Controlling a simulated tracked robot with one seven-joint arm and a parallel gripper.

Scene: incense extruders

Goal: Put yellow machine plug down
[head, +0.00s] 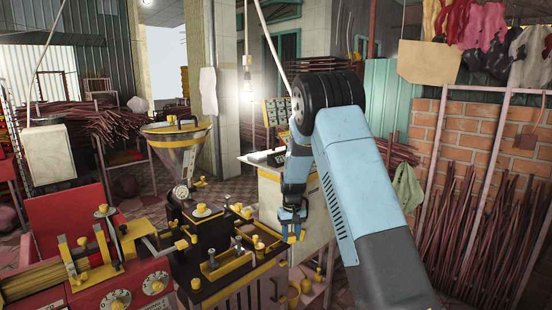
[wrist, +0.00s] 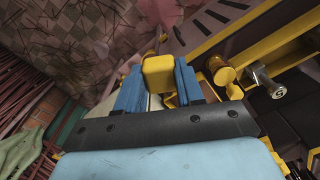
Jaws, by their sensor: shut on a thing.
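My gripper (head: 292,229) hangs at the right end of the black and yellow extruder machine (head: 225,258) in the head view. In the wrist view its two blue fingers (wrist: 158,88) are shut on the yellow machine plug (wrist: 158,73), a blocky yellow piece with rounded edges. In the head view only a small bit of yellow shows at the fingertips. The plug is above the tiled floor in the wrist view, close to the machine's yellow edge. I cannot tell whether it touches anything below.
A red machine (head: 80,235) with yellow fittings stands at the left. A metal hopper (head: 178,150) rises above the extruder. A pale cabinet (head: 270,200) is behind my gripper. Bundles of dark sticks (head: 475,235) lean on the brick wall at the right. A yellow knob (wrist: 224,75) is beside the fingers.

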